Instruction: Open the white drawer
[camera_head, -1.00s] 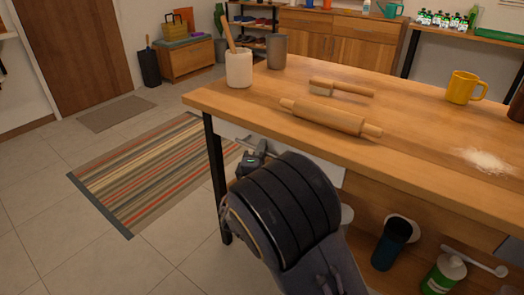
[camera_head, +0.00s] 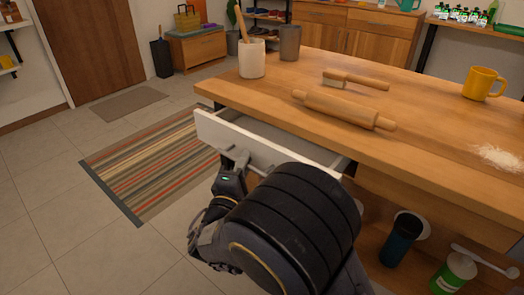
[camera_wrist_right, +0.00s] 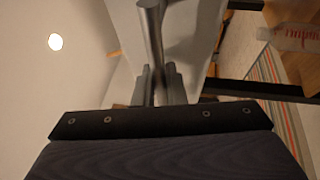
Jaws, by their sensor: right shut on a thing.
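The white drawer (camera_head: 255,143) is pulled partly out from under the wooden tabletop, and its inside shows from above. My right gripper (camera_head: 235,160) is at the drawer's front face, shut on its handle. In the right wrist view the grey bar handle (camera_wrist_right: 152,45) runs down between the two fingers of the right gripper (camera_wrist_right: 158,85), with the white drawer front (camera_wrist_right: 190,30) behind it. My right forearm hides the lower right part of the drawer front. My left gripper is not in view.
On the wooden table (camera_head: 430,120) are a rolling pin (camera_head: 343,109), a brush (camera_head: 355,81), a white crock (camera_head: 252,58), a grey cup (camera_head: 290,43) and a yellow mug (camera_head: 483,83). A lower shelf holds bottles. The floor left of the drawer, with a striped rug (camera_head: 155,165), is free.

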